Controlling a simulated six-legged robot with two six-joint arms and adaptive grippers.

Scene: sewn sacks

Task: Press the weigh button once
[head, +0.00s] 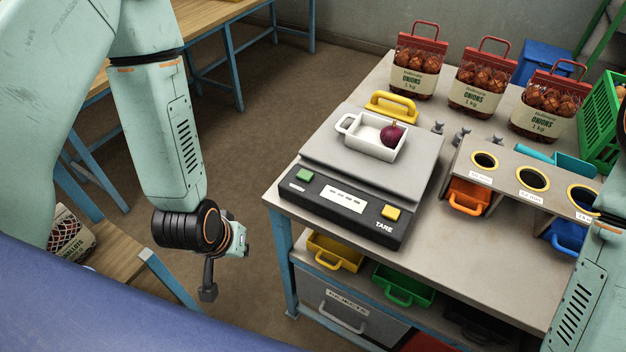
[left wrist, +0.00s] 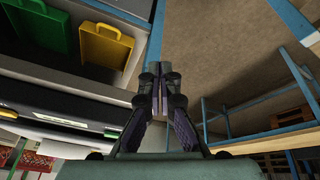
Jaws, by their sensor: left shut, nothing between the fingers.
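A scale (head: 409,158) with a dark front panel stands on the grey bench. A green button (head: 303,175) is at the panel's left end, with a small unreadable label below it. A yellow button (head: 391,212) marked TARE is at the right end. The lit display (head: 344,199) between them shows dashes. A white tray (head: 376,152) holding one red onion (head: 392,134) sits on the scale. My left gripper (head: 208,291) hangs left of the bench, lower than the buttons and clear of them. Its fingers are shut and empty in the left wrist view (left wrist: 152,88). My right gripper is outside the frames.
The bench's front left edge and blue leg (head: 283,255) lie between my left gripper and the scale. Several onion bags (head: 416,82) stand at the back. A holed rack (head: 508,181) stands right of the scale. A yellow bin (head: 333,254) and green bin (head: 402,286) sit below.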

